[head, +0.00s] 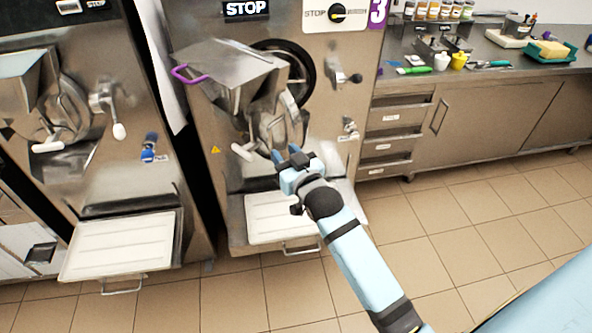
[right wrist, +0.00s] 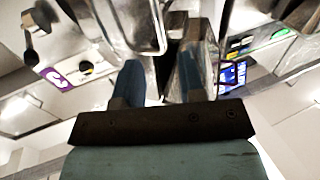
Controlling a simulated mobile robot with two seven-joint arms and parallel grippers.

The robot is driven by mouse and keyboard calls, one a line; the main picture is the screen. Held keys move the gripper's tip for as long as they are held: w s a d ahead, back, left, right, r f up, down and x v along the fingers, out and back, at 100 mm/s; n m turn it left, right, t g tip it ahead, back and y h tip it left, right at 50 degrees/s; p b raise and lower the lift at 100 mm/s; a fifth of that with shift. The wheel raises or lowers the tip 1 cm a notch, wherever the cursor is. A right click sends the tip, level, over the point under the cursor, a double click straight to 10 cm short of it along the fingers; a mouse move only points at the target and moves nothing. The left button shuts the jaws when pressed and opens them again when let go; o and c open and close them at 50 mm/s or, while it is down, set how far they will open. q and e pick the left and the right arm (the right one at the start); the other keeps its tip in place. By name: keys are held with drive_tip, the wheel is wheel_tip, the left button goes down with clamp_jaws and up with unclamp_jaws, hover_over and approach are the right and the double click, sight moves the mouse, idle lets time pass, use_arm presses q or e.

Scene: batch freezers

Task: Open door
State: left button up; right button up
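The middle batch freezer, next to a purple number 3, has a metal front door (head: 270,125) below a steel hopper (head: 230,72). A dark ring (head: 305,62) shows behind the hopper; I cannot tell whether the door is fully closed. A white-tipped handle (head: 243,151) sticks out low on the left of the door. A lever with a dark knob (head: 355,78) is to the right. My right gripper (head: 285,153) is just in front of the door's lower part, its blue fingers apart. In the right wrist view the fingers (right wrist: 160,75) have a gap between them, with metal parts beyond. My left gripper is out of view.
A white tray (head: 262,228) on a shelf sits below the door, under my right gripper. A second freezer with its own white tray (head: 95,250) stands at left. Drawers (head: 395,117) and a counter with bottles stand at right. The tiled floor (head: 470,240) there is clear.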

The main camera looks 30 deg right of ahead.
drive_tip(key=shift+s+d+b, duration=0.1)
drive_tip(key=shift+s+b, duration=0.25)
drive_tip(key=shift+s, duration=2.45)
